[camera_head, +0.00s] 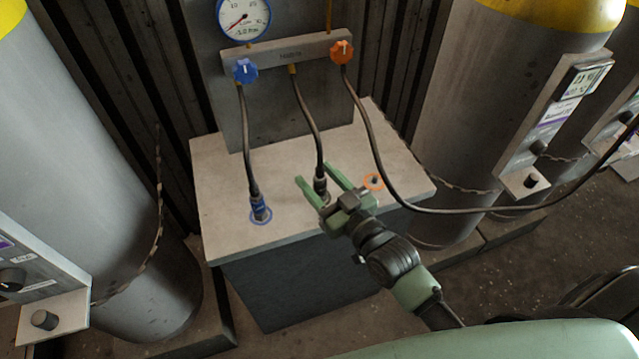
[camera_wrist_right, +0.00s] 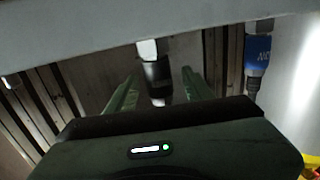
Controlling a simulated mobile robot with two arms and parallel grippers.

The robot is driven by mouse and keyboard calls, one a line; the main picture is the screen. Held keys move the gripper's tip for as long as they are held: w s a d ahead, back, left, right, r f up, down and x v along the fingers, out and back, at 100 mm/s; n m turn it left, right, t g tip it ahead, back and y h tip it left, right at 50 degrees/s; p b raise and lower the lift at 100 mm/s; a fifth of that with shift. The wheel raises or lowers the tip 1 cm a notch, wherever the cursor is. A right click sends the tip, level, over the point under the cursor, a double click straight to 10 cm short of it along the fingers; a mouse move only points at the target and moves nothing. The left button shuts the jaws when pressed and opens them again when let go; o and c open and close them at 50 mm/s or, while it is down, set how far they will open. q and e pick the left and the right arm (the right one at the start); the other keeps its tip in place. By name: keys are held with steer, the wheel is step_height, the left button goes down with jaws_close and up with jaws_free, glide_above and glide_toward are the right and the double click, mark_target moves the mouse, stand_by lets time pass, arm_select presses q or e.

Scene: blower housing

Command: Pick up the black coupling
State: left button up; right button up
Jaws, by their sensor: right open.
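The black coupling (camera_head: 320,185) stands upright on the pale top of the box, at the lower end of the middle hose. My right gripper (camera_head: 315,173) is open, with its green fingers on either side of the coupling. In the right wrist view the black coupling (camera_wrist_right: 156,72) shows between and beyond the two fingertips (camera_wrist_right: 160,77). I cannot tell whether a finger touches it. My left gripper is not in view.
A blue coupling (camera_head: 260,208) stands in a blue ring on the box top (camera_head: 225,180), left of my gripper. An orange ring (camera_head: 373,181) lies to the right, near a long hose (camera_head: 385,170). A manifold (camera_head: 290,57) with blue and orange knobs is behind. Large cylinders flank the box.

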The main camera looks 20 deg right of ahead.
steer(key=shift+x, duration=1.15)
jaws_close()
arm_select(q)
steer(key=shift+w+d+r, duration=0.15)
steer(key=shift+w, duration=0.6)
arm_select(e)
steer(key=shift+w+r, duration=0.1)
steer(key=shift+r, duration=0.35)
arm_select(q)
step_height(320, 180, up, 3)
steer(key=p, duration=0.2)
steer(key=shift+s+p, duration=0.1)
steer(key=shift+p, duration=0.3)
arm_select(e)
step_height(320, 180, up, 19)
steer(key=shift+r, duration=0.1)
